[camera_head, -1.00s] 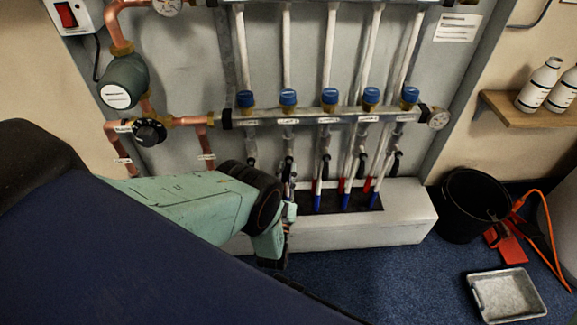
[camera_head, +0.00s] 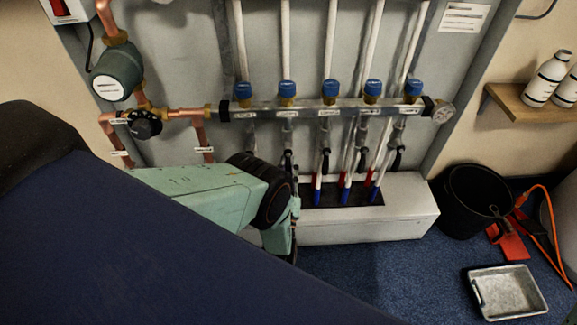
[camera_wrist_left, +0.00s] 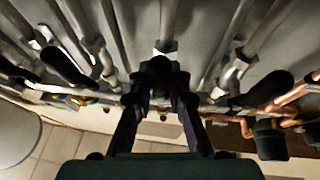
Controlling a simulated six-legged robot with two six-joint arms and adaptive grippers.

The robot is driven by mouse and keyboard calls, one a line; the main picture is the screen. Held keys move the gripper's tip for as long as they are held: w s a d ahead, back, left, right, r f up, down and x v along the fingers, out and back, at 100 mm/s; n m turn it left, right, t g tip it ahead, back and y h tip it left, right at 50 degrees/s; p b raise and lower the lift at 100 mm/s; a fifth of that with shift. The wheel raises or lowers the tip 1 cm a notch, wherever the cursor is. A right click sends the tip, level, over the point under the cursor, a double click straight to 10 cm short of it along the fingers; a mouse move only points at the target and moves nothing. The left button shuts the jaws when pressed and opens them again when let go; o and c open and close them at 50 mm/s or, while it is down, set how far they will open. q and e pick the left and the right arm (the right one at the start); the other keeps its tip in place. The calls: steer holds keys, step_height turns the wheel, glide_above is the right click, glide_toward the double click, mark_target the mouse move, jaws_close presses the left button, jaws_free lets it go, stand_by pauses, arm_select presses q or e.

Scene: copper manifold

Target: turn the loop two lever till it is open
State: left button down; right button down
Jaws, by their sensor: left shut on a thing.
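Black levers hang below the lower manifold bar (camera_head: 330,111), one under each of several blue-capped valves. The loop two lever (camera_head: 287,158) shows in the head view just beyond my left wrist, under the second valve from the left; its lower part is hidden. In the left wrist view, my left gripper (camera_wrist_left: 160,100) has its two dark fingers closed on a black lever (camera_wrist_left: 160,68) in the middle, on a grey pipe. The fingertips are dark, so the exact contact is hard to see. My right gripper is in neither view.
Neighbouring black levers (camera_wrist_left: 68,68) (camera_wrist_left: 268,88) stand on both sides of the gripper. A white box (camera_head: 375,229) with red and blue pipe ends sits below. A black bucket (camera_head: 476,205) and a metal tray (camera_head: 507,291) are on the floor at right.

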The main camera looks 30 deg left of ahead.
arm_select(q)
steer(key=c, duration=1.3)
jaws_free()
